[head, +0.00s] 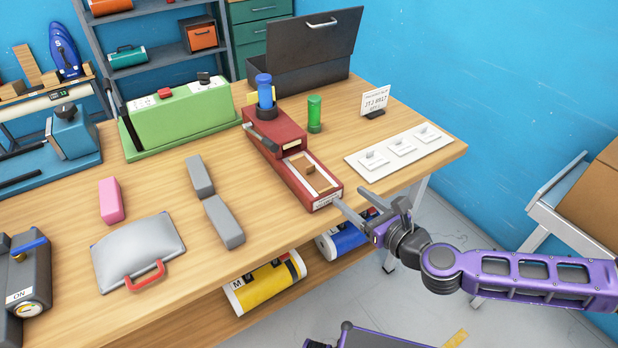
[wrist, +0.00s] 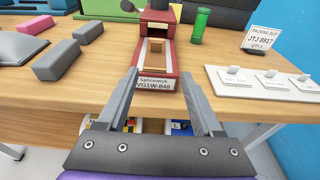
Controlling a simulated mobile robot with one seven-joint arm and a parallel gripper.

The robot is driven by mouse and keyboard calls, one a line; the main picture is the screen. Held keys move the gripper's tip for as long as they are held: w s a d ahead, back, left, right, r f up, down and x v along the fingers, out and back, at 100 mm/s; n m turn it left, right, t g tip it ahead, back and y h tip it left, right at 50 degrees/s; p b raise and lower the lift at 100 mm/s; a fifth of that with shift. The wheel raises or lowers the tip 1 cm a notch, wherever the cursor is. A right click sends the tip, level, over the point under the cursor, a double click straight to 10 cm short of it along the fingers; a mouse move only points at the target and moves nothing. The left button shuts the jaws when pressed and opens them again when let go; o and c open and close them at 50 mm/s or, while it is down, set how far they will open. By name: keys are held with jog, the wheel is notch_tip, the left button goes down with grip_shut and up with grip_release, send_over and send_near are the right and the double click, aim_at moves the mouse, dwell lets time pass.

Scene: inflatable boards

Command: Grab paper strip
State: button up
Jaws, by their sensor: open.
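A red machine (head: 276,147) stands near the right end of the wooden table; it also shows in the wrist view (wrist: 169,68). A pale strip-like piece (head: 303,166) with a brown block (head: 319,179) on it lies in its top channel. A white paper label (head: 327,200) is on its front end; in the wrist view the label (wrist: 154,83) reads "Splicewick VG1W-840". I cannot tell which of these is the paper strip. My gripper (head: 354,203) is open and empty, just in front of that end. In the wrist view its fingertips (wrist: 161,74) stand either side of the label.
A green cylinder (head: 314,114) and a white board with cards (head: 357,166) stand right of the machine. Grey blocks (head: 223,222), a pink block (head: 110,200) and a grey pouch (head: 128,247) lie left. Rolls (head: 265,285) sit on a shelf below the table edge.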

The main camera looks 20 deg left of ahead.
jog(key=a+f+b, duration=0.1)
jog(key=b, duration=0.3)
send_near(311, 169)
jog(key=x, duration=0.5)
jog(key=shift+w+f, duration=0.15)
jog(key=shift+w, duration=0.1)
jog(key=b+x, duration=0.1)
jog(key=x, duration=0.4)
jog(key=shift+s+a, duration=0.1)
